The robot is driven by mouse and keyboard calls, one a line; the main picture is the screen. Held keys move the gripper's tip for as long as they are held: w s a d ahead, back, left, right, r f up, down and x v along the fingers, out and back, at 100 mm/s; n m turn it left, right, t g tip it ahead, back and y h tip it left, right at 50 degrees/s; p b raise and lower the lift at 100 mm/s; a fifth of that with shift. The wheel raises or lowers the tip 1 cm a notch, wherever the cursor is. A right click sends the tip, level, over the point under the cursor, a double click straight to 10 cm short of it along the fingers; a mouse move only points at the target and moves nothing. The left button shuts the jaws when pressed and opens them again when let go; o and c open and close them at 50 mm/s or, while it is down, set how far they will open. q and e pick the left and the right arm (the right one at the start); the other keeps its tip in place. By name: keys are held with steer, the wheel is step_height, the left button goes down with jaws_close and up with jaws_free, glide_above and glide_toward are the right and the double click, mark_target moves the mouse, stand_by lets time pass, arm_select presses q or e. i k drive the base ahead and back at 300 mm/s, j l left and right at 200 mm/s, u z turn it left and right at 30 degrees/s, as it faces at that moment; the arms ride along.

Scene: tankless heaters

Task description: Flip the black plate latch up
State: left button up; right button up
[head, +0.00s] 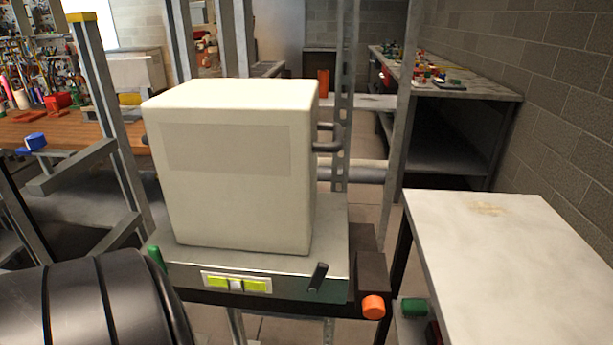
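A small black lever (318,277), which looks like the black plate latch, sits at the right end of the front face of a grey metal base (190,271). It is tilted, its upper end leaning to the right. A large cream-white heater box (235,195) stands on the base. Neither of my grippers is in view, and nothing is seen touching the lever.
A pale table (510,255) stands to the right. Metal posts (115,120) flank the box. A large black ribbed shape fills the lower left.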

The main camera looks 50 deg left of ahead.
mark_target(321, 269)
steer(key=l+u, duration=0.15)
steer(key=u, duration=0.35)
steer(key=l+u, duration=0.2)
steer(key=u, duration=0.3)
steer(key=k+l+u, duration=0.1)
steer(key=u, duration=0.4)
